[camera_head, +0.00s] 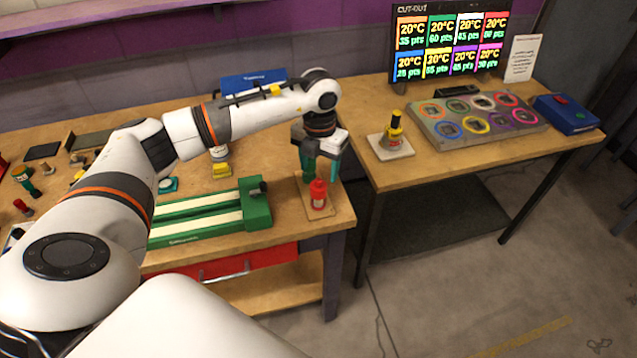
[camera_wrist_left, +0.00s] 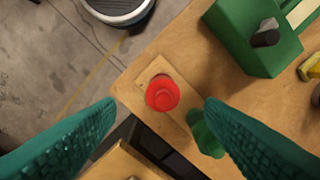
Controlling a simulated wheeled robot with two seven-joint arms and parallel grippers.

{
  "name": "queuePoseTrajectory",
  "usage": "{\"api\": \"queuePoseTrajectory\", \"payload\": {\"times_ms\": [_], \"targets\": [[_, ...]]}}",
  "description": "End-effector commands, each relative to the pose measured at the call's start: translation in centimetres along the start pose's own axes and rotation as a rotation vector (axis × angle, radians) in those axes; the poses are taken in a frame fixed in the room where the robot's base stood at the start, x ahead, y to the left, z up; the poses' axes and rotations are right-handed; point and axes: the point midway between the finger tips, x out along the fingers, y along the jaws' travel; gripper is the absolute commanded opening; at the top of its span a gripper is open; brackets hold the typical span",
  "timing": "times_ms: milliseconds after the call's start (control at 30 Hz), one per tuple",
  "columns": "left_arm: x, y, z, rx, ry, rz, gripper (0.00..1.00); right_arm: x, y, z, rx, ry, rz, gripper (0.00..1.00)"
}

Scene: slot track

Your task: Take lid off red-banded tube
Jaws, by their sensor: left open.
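A red tube-like container (camera_head: 318,199) with a narrower red top and a pale label stands upright on a small wooden board (camera_head: 338,209) at the table's front right corner. From above in the left wrist view, its round red top (camera_wrist_left: 162,92) shows between my fingertips, and its body is mostly hidden. My left gripper (camera_head: 322,179) is open just above it, with green fingers pointing down. The fingers look apart from the red top. A green object (camera_wrist_left: 205,134) lies or stands beside the right finger, partly hidden. My right gripper is not in view.
A green slotted track (camera_head: 258,214) lies left of the board. The table edge and a gap to a second table are to the right. That table holds a yellow-topped bottle (camera_head: 395,128), a panel of coloured rings (camera_head: 432,125) and a blue box (camera_head: 567,114).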

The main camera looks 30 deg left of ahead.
Motion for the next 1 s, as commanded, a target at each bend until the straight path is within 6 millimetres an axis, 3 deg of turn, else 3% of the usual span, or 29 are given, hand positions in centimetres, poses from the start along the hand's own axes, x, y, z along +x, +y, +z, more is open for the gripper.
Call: {"api": "queuePoseTrajectory", "payload": {"times_ms": [167,333,500,767,1000], "targets": [[1.1,-0.1,-0.1,0.0,-0.001,0.0,0.63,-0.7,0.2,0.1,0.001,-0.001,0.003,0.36],[3.5,-0.4,-0.3,0.0,-0.005,0.0,0.63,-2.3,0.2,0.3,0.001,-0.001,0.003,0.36],[5.5,-0.4,-0.3,0.001,-0.001,0.001,0.63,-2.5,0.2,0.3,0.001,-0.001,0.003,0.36],[5.8,-0.4,-0.4,0.002,0.001,0.002,0.63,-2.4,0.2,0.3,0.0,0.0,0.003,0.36],[5.8,-0.4,-0.4,0.002,0.001,0.002,0.23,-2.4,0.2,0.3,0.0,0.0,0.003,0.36]]}}
